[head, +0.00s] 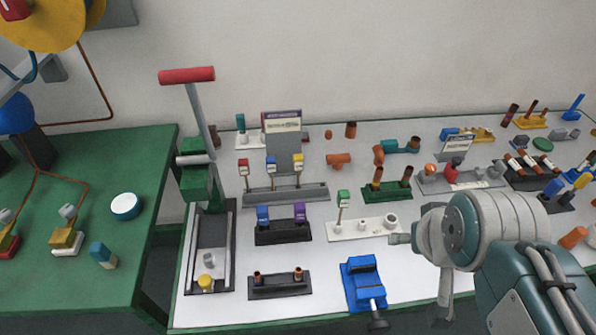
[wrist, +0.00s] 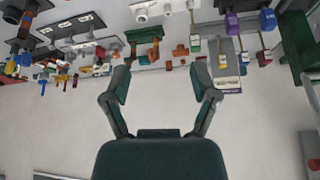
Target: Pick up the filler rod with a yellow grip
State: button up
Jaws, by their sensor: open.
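The filler rod with a yellow grip (head: 298,161) stands upright at the right end of a grey rack (head: 285,194), beside a blue-grip rod (head: 271,166) and a red-grip rod (head: 244,168). In the wrist view, which looks upside down, the yellow grip (wrist: 222,61) is small and lies right of my fingers. My gripper (wrist: 160,78) is open, with nothing between its fingers. In the head view my arm is at the lower right, over the bench's front right part and apart from the rack; the fingers are mostly hidden there.
A sign (head: 282,125) stands behind the yellow grip. A green-grip rod (head: 344,199) stands in a white holder in front and to the right. A blue vise (head: 363,281) sits near the front edge. A red-handled lever (head: 187,76) rises at left.

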jog(key=w+a+r, duration=0.2)
jog(key=w+a, duration=0.1)
jog(key=w, duration=0.4)
jog(key=n+g, duration=0.1)
jog(key=n, duration=0.1)
send_over(298, 162)
jog(key=s, duration=0.2)
notch_tip(298, 162, down, 9)
jog(key=shift+y, duration=0.4)
jog(key=x, duration=1)
jog(key=shift+w+d+f, duration=0.15)
jog(key=shift+d+f, duration=0.1)
jog(key=c, duration=1.1)
jog(key=shift+o, duration=0.2)
